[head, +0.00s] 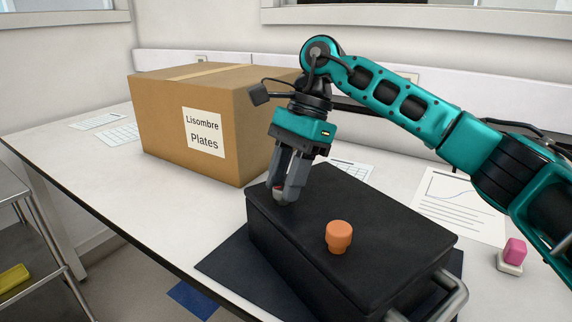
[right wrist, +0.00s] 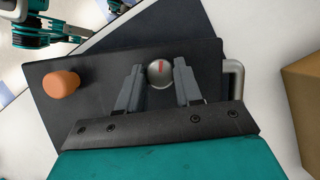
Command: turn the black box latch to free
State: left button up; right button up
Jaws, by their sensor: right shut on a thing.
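The black box (head: 385,215) stands on a dark mat on the white table; its lid is down. The latch is a small round silver knob (right wrist: 160,74) with a red line on top, seen in the right wrist view. The line runs nearly upright in that view. My right gripper (head: 281,196) points down at the far left part of the lid and is shut on the knob, one finger on each side. In the head view the fingers mostly hide the knob. An orange knob (head: 339,236) stands on the lid, apart from the gripper.
A large cardboard box (head: 160,130) stands behind and left of the black box. A metal handle (head: 447,300) sticks out at the black box's near end. A pink block (head: 514,251) and papers (head: 460,205) lie to the right. A metal cart (head: 25,240) is at far left.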

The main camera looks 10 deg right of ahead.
jog(key=shift+r+n+p, duration=0.15)
jog(key=shift+n+p, duration=0.15)
jog(key=shift+n, duration=0.3)
jog(key=shift+n+g, duration=0.4)
jog(key=shift+n, duration=0.1)
jog(key=shift+h, duration=0.3)
jog(key=o, duration=1)
jog(key=shift+o, duration=0.2)
jog(key=shift+w, duration=0.1)
